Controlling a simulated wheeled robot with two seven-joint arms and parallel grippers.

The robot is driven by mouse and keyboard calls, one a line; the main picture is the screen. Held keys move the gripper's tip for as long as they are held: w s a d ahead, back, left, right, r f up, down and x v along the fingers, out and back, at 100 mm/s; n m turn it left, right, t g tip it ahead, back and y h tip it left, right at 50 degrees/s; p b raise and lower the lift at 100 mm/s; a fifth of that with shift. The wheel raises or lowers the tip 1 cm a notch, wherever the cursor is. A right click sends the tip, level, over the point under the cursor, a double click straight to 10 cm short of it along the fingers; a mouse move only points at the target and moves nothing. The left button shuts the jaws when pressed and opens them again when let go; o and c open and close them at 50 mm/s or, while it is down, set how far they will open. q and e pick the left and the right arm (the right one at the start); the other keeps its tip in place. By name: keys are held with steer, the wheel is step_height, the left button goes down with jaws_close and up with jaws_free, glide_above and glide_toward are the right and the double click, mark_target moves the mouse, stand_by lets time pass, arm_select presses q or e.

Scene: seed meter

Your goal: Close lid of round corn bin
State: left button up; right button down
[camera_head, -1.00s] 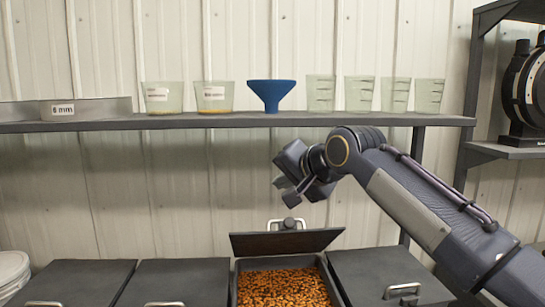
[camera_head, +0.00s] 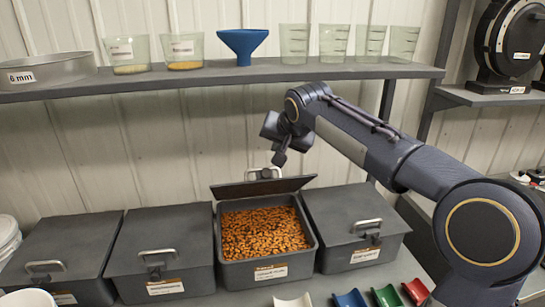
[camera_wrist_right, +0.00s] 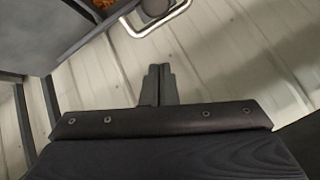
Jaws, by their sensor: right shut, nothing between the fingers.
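An open dark grey bin (camera_head: 310,258) holds orange-brown kernels (camera_head: 265,232). Its label is too small to read. Its lid (camera_head: 262,188) stands tilted open at the bin's back edge, with a metal handle (camera_head: 264,173) at its top. My right gripper (camera_head: 279,160) is shut and empty, just above and behind the lid handle. In the right wrist view, the shut fingers (camera_wrist_right: 157,85) point toward the handle (camera_wrist_right: 150,18) with a visible gap. My left gripper is not in view.
Closed bins with front handles stand left (camera_head: 165,245) and right (camera_head: 352,225) of the open one. A shelf (camera_head: 200,85) above carries beakers, a blue funnel (camera_head: 243,45) and a sieve (camera_head: 45,72). Small coloured scoops (camera_head: 350,298) lie in front.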

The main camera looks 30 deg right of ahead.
steer(key=shift+s+a+f, duration=0.4)
steer(key=shift+a+f, duration=0.15)
steer(key=shift+f, duration=0.2)
steer(key=shift+s+a+f, duration=0.35)
steer(key=shift+a+f, duration=0.2)
steer(key=shift+f, duration=0.15)
steer(key=s+a+f+t+b, duration=0.1)
steer(key=s+f+b, duration=0.3)
steer(key=b, duration=1.1)
steer(key=s+a+f+t+b, duration=0.1)
steer(key=s+f+t+b, duration=0.3)
steer(key=f+b, duration=0.7)
steer(key=s+a+f+t+h+b, duration=0.1)
steer(key=s+f+b, duration=0.3)
steer(key=b, duration=1.6)
step_height(320, 180, down, 4)
steer(key=shift+f+n+t, duration=0.1)
steer(key=shift+n+t, duration=0.2)
steer(key=shift+t, duration=0.4)
